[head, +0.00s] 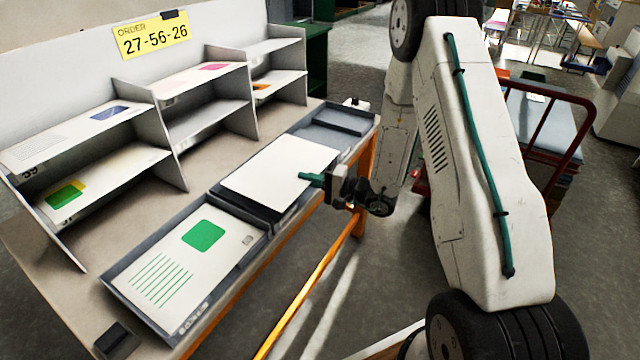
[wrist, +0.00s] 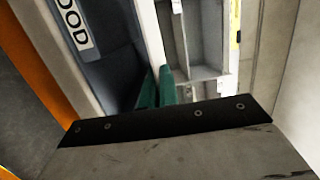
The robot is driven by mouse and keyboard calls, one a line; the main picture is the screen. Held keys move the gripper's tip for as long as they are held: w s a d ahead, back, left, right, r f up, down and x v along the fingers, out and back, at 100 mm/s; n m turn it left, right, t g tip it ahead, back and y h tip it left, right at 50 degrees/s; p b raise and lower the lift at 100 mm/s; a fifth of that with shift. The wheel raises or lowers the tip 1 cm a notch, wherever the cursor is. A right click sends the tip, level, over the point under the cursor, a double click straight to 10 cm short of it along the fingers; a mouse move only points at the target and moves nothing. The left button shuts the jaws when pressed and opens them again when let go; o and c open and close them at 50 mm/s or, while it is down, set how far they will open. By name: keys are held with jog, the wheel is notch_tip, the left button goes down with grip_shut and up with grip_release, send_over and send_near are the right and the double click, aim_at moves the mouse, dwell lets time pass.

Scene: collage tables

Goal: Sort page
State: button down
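A white page (head: 280,168), blank on the side I see, lies over the middle dark tray (head: 243,208) at the table's front edge, apparently a little above it. My gripper (head: 312,178) has its green fingers at the page's right edge. In the wrist view the fingers (wrist: 155,88) are close together on the page (wrist: 146,40), which shows nearly edge-on. A tray (head: 196,322) at the front left holds a page with a green square and green lines (head: 170,268). The right tray (head: 340,122) looks empty. The page's underside is hidden.
A stepped rack (head: 178,160) at the back has several shelves, some holding pages with coloured marks. A yellow sign (head: 150,38) above reads "ORDER 27-56-26". A tray label in the wrist view ends in "OOD" (wrist: 75,22). A red-framed cart (head: 560,150) stands right.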

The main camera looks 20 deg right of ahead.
aim_at(301, 197)
jog(key=shift+x, duration=0.85)
jog(key=f, duration=0.3)
jog(key=shift+w+a+f, duration=0.15)
jog(key=shift+w, duration=0.2)
jog(key=shift+w+a+f, duration=0.1)
jog(key=shift+w+f, duration=0.05)
jog(key=shift+f, duration=0.8)
jog(key=c, duration=2.1)
grip_release()
jog(key=o, duration=0.5)
jog(key=v, duration=0.8)
jog(key=shift+r, duration=0.1)
